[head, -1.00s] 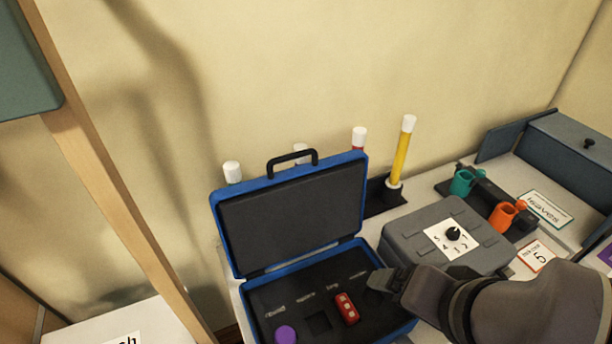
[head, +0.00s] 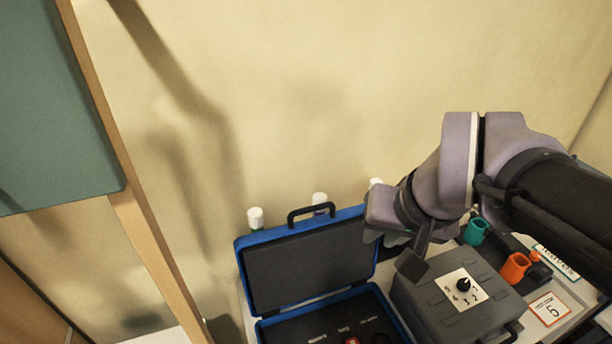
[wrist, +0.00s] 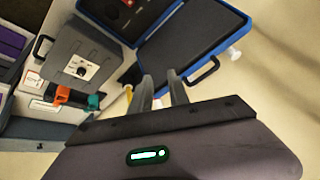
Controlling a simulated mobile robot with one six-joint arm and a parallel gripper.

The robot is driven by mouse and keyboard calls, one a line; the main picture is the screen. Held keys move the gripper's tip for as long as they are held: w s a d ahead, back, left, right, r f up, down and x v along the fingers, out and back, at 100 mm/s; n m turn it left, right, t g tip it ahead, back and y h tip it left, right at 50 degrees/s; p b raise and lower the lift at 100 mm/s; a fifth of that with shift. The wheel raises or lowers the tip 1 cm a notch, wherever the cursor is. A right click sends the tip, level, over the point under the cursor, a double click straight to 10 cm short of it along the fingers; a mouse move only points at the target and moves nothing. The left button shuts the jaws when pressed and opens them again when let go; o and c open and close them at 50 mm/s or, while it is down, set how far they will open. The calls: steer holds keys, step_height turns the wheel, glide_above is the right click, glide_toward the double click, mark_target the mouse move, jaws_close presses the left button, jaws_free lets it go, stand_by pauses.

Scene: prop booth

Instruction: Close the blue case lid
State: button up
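The blue case stands open on the table. Its lid (head: 310,262) is tilted up at the back, dark lining facing me, with a black handle (head: 312,211) on its top edge. The base (head: 336,319) lies in front, its lower part cut off by the picture edge. The lid also shows in the wrist view (wrist: 190,40), beyond the fingers, with the base (wrist: 122,18) at the top. My gripper (head: 405,252) is raised right of the lid, over the back of the grey box. In the wrist view its two fingers (wrist: 160,76) stand apart with nothing between them.
A grey dial box (head: 440,305) stands close right of the case. Teal (head: 475,231) and orange (head: 515,267) holders are farther right. White-capped tubes (head: 255,217) stand behind the lid. A wooden post (head: 145,230) rises at the left.

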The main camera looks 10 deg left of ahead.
steer(key=w+a+r+p, duration=0.1)
steer(key=w+a, duration=0.1)
steer(key=w+a+r+n, duration=0.1)
steer(key=w+a, duration=0.1)
steer(key=w+a+r+n+p, duration=0.1)
steer(key=w+a, duration=0.1)
steer(key=shift+r+g+p, duration=0.3)
steer(key=shift+r+g, duration=0.05)
steer(key=shift+g, duration=0.05)
jaws_close()
steer(key=w+a+n+p, duration=0.4)
steer(key=w+a, duration=0.2)
steer(key=a, duration=0.6)
step_height(320, 180, down, 11)
steer(key=b, duration=0.2)
steer(key=shift+a+r+b, duration=0.1)
steer(key=shift+b, duration=0.3)
steer(key=shift+b, duration=0.3)
